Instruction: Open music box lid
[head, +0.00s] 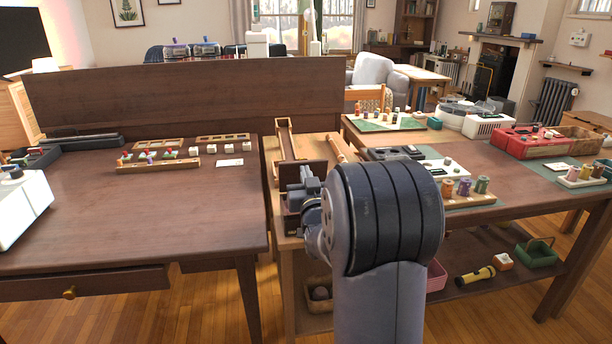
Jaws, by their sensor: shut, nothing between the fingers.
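My gripper (292,192) is over the narrow light-wood table between the two dark desks, seen from behind and partly hidden by my arm. Its fingers are small in view and hold nothing that I can see. A dark brown panel (299,171) stands upright just behind my gripper. It looks like part of a small wooden box, possibly the music box and its lid, but my gripper and arm hide most of it. I cannot tell whether the gripper touches it.
A long wooden tray (284,139) lies behind the panel. The left desk (140,220) is mostly clear at its front. The right table holds a red case (516,143), a white appliance (487,125) and several spools. A pink basket (436,275) sits on the shelf below.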

